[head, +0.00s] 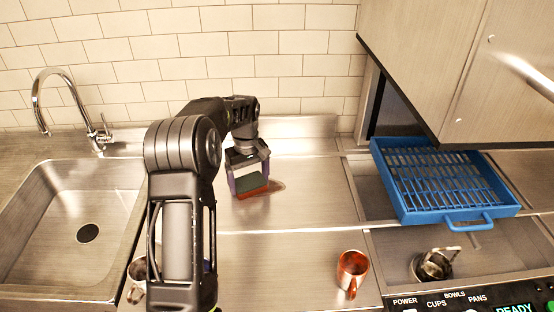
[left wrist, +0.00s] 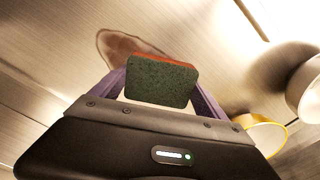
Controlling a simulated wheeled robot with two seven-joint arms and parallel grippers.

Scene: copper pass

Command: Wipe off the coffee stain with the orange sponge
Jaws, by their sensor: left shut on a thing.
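The sponge (head: 251,186), dark green on one face and orange on the other, is held between the fingers of my left gripper (head: 248,178). It also shows in the left wrist view (left wrist: 161,81), between the purple fingers. The gripper points down at the steel counter, and the sponge is at or just above the surface; I cannot tell if it touches. A brown coffee stain (left wrist: 122,46) lies on the counter right by the sponge, partly hidden by it. In the head view its edge (head: 276,186) shows to the sponge's right. My right gripper is not in view.
A sink (head: 40,235) with a tap is at the left. A copper mug (head: 352,270) stands at the counter's front. A blue rack (head: 445,212) sits at the right, with a metal cup (head: 432,265) in the recess before it. Another mug (head: 137,280) is partly behind my left arm.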

